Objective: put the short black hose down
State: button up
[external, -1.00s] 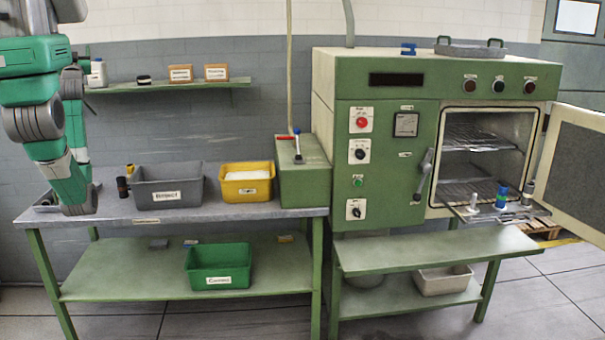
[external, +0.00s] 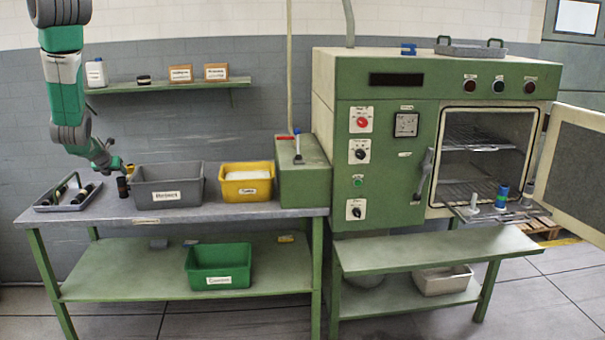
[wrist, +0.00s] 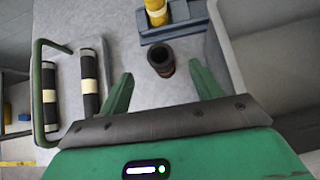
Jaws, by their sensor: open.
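The short black hose (external: 122,187) stands upright on the grey bench, just left of the grey bin. In the wrist view the hose (wrist: 162,57) shows its open round top, just ahead of my fingertips and in line with the gap between them. My gripper (wrist: 161,73) is open, with clear space on both sides of the hose and no finger seen touching it. In the external view my gripper (external: 118,167) is above and slightly behind the hose; its fingers are small there.
A tray (external: 38,207) with banded black hoses (wrist: 90,82) lies to the left. The grey bin (external: 168,196) stands close on the right. A yellow piece (wrist: 156,12) sits in a blue-grey holder (wrist: 172,31) beyond the hose. A yellow bin (external: 246,190) is further right.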

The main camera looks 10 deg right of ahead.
aim_at(121, 178)
jog(key=b+x, duration=0.5)
jog(key=x, duration=0.1)
jog(key=shift+w+f, duration=0.15)
jog(key=shift+f, duration=0.25)
jog(key=shift+w+f+b, duration=0.25)
jog(key=shift+w+b, duration=0.2)
jog(key=shift+b, duration=0.25)
jog(key=shift+r, duration=0.15)
jog(key=c, duration=1.2)
